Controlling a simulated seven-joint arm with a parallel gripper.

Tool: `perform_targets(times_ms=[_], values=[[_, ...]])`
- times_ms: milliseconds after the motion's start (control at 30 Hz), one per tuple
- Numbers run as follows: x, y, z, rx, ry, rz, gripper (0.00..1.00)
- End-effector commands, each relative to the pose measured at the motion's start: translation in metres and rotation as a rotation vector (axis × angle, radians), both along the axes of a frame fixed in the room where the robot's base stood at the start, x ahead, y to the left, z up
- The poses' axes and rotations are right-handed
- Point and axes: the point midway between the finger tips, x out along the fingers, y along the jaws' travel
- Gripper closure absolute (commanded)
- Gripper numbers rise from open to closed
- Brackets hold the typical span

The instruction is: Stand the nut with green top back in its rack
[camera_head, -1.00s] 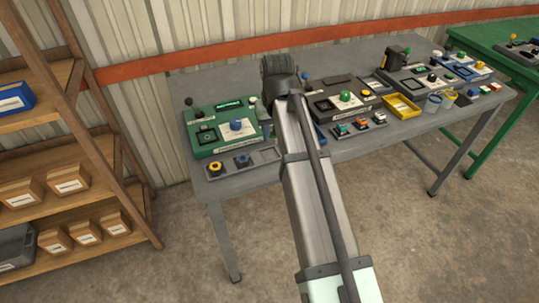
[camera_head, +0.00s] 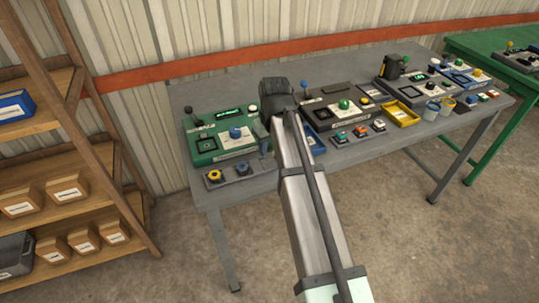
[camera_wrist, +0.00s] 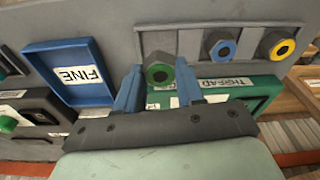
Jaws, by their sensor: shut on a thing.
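The nut with green top (camera_wrist: 158,73) is between the two blue fingertips of my gripper (camera_wrist: 158,88) in the wrist view. It shows a green ring around a dark hole. The grey rack (camera_wrist: 250,40) lies just beyond it, with a blue-topped nut (camera_wrist: 222,48) and a yellow-topped nut (camera_wrist: 280,47) standing in it. The rack's end nearest the held nut looks empty. I cannot tell whether the held nut touches the rack. In the head view the rack (camera_head: 229,180) is at the table's front left; my gripper (camera_head: 277,98) hides the held nut.
A green device (camera_head: 205,155) stands behind the rack. A blue tray marked FINE (camera_wrist: 70,72) lies beside the gripper in the wrist view. Another rack with several coloured pieces (camera_head: 360,134) and a yellow tray (camera_head: 401,114) stand to the right in the head view.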

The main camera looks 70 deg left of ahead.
Motion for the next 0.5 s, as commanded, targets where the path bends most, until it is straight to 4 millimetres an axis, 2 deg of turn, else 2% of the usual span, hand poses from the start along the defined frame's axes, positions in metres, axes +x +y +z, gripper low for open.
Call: perform_targets(times_ms=[367,500], values=[[0.0,0.0,-0.037,0.0,0.0,-0.001,0.95],[0.0,0.0,-0.039,0.001,0.0,-0.001,0.95]])
